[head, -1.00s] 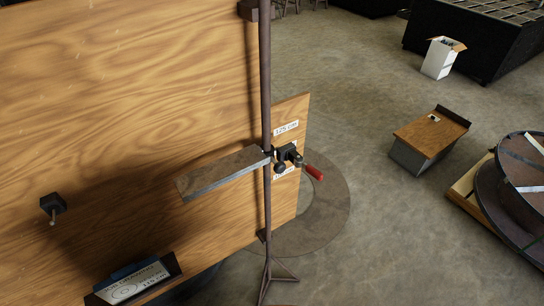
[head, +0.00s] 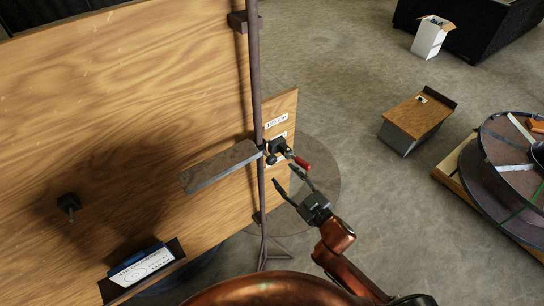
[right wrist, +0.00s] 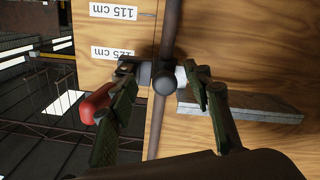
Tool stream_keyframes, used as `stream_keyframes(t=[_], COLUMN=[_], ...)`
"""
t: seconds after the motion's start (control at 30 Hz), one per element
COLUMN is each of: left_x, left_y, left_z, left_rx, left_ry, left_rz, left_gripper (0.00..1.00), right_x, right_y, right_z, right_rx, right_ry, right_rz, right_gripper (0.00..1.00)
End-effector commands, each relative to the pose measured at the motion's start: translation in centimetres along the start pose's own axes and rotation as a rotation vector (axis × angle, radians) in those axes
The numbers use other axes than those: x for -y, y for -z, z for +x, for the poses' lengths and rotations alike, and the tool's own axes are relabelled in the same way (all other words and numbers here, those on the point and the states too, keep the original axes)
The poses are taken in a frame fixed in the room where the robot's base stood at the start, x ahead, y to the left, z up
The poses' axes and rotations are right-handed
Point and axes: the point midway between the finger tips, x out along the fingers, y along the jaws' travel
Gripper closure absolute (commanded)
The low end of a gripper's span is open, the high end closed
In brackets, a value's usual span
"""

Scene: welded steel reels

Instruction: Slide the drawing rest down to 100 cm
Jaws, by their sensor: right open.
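The drawing rest (head: 222,166), a grey slat, juts left from an upright dark pole (head: 255,85). Its black clamp (head: 278,148) with a red handle (head: 302,162) sits on the pole, just below the 125 cm label (head: 277,122). My right gripper (head: 285,176) is open and empty, just below and in front of the clamp. In the right wrist view, the clamp's round knob (right wrist: 163,82) shows between its spread fingers; the red handle (right wrist: 97,103) is partly hidden by the left finger. I cannot tell whether they touch. My left gripper is out of view.
A large wooden board (head: 120,75) stands behind the pole, with a black peg (head: 68,203) and a framed sign (head: 140,268). The pole's tripod foot (head: 264,256) stands below. A wooden-topped box (head: 418,115) and a reel (head: 510,165) are at right, with open floor between.

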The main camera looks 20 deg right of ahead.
Motion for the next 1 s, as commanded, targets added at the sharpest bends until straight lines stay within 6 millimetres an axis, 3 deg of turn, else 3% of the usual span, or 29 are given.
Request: stream_keyframes(t=[0.07, 0.2, 0.6, 1.0], left_x=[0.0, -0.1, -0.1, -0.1], left_y=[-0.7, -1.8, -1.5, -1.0], left_z=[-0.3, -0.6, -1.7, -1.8], left_rx=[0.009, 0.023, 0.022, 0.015], left_ry=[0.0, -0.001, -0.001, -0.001], left_rz=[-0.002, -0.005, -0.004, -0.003], left_gripper=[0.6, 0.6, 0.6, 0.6], right_x=[-0.1, -0.2, -0.2, -0.1], right_y=[2.0, 3.0, 3.2, 3.1], right_z=[-0.4, 0.3, 6.1, 7.2], right_rx=[-0.028, -0.043, -0.042, -0.041], right_ry=[0.001, 0.002, 0.002, 0.002], right_rz=[-0.005, -0.006, -0.005, -0.005], right_gripper=[0.54, 0.54, 0.54, 0.54])
